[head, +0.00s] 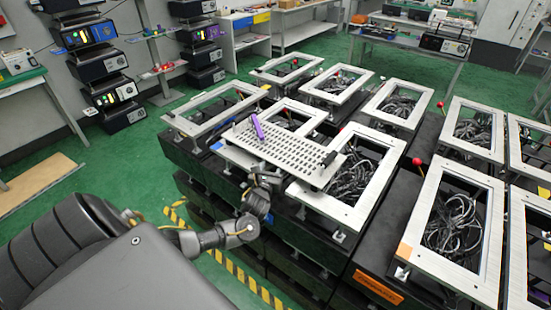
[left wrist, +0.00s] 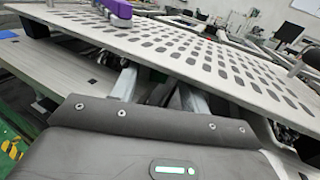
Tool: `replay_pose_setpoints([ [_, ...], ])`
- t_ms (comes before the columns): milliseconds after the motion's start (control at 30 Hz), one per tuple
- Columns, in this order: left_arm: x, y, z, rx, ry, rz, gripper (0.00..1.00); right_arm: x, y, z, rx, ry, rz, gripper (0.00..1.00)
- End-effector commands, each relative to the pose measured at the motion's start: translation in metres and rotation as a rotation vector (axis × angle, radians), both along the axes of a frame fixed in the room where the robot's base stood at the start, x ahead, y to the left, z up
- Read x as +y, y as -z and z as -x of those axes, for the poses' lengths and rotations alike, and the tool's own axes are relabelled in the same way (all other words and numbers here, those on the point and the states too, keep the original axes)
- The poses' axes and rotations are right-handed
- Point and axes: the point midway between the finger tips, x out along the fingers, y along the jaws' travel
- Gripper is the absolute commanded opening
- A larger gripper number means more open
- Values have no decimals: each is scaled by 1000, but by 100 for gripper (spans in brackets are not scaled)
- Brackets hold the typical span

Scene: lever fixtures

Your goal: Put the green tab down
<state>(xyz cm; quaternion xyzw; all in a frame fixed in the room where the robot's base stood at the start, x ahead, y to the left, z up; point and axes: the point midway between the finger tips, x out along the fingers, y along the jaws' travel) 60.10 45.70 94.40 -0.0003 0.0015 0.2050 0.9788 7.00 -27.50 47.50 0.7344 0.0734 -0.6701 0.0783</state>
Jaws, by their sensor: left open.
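I cannot make out a green tab in either view. A light perforated plate (head: 285,148) lies over the metal frames, and its near edge fills the top of the left wrist view (left wrist: 200,55). A purple lever (head: 258,127) stands tilted on the plate; its base shows in the left wrist view (left wrist: 115,8). A dark lever (head: 328,158) is at the plate's right end. My left gripper (head: 264,181) is at the plate's near edge. In the left wrist view its open fingers (left wrist: 157,88) reach toward the plate's underside, tips partly hidden. My right gripper is not in view.
Several metal frames with cable bundles (head: 455,222) stand on black boxes around the plate. Red ball knobs (head: 418,161) stick up between them. A blue patch (head: 217,145) marks one frame's corner. Green floor with yellow-black tape (head: 240,275) lies in front.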

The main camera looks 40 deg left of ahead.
Motion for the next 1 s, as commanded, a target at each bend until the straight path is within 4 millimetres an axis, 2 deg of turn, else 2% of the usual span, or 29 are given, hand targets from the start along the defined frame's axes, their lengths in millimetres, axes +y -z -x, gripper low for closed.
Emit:
replay_pose_setpoints([
  [167, 0, 0, 0, 0, 0, 1, 45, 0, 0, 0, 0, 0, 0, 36],
  [500, 0, 0, 0, -1, 0, 0, 1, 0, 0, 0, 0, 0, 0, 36],
  [833, 0, 0, 0, -1, 0, 0, 0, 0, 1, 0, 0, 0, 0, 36],
  [1000, 0, -3, 0, -4, 0, -1, 0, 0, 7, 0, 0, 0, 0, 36],
])
